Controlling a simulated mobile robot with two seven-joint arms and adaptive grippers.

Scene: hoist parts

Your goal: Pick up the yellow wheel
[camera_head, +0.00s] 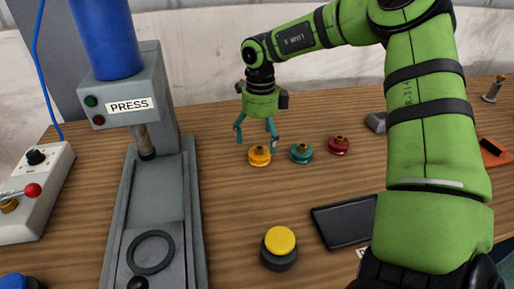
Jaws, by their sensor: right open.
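The yellow wheel (259,156) lies on the wooden table, at the left end of a short row with a teal wheel (301,152) and a red wheel (338,145). My right gripper (256,138) points down just above the yellow wheel. Its teal fingers are spread, with nothing seen between them. In this view, the fingertips look slightly higher than the wheel; whether they touch it I cannot tell. My left gripper is not in view.
A grey press (168,110) with a ring on its bed stands at left. A control box (36,185) with a red-knobbed lever is at far left. A yellow-topped button (280,242) and dark tray (343,221) lie in front. An orange part (494,152) lies at right.

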